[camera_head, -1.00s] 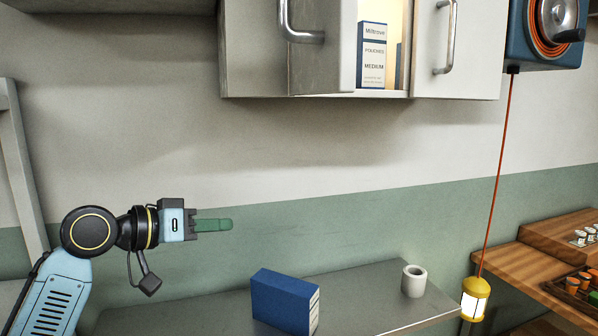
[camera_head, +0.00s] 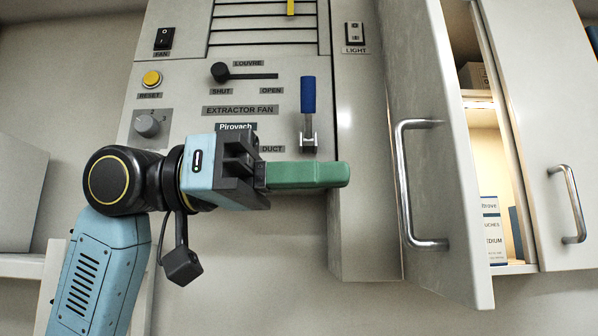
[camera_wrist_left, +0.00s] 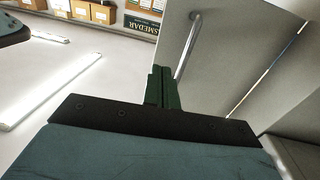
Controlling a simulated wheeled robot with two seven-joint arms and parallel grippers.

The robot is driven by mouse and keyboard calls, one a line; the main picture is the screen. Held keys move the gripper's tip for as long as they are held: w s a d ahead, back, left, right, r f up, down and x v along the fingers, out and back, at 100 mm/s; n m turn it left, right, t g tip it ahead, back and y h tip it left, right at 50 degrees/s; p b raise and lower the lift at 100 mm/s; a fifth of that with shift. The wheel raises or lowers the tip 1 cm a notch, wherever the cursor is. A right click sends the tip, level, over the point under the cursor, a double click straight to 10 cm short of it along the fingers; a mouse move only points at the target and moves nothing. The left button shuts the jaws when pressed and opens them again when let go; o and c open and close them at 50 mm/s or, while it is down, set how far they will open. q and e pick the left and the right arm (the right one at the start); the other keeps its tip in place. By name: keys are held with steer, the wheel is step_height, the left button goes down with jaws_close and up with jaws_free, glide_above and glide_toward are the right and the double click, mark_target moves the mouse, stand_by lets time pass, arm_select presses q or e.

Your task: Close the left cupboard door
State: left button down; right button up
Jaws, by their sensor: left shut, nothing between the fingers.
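The left cupboard door (camera_head: 432,150) stands partly open, swung out toward me, with a vertical metal bar handle (camera_head: 405,185) on its face. The lit cupboard interior (camera_head: 484,145) shows through the gap on its right. My left gripper (camera_head: 345,174) is shut and empty, its green fingers pointing right, a little left of the handle in the picture. In the left wrist view the shut green fingers (camera_wrist_left: 163,88) point toward the door (camera_wrist_left: 240,50), with its handle (camera_wrist_left: 188,45) just beyond. I cannot tell any contact. My right gripper is out of view.
An extractor fan panel (camera_head: 235,109) with switches, a knob and a blue-handled lever (camera_head: 308,110) lies behind my left gripper. The right cupboard door (camera_head: 540,130) is at the right. A pouch box (camera_head: 493,230) stands inside the cupboard.

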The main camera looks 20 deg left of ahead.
mark_target(455, 170)
arm_select(q)
steer(key=d, duration=0.3)
steer(key=w+d+p, duration=0.1)
steer(key=d, duration=0.5)
steer(key=shift+w, duration=0.4)
steer(key=shift+d, duration=0.1)
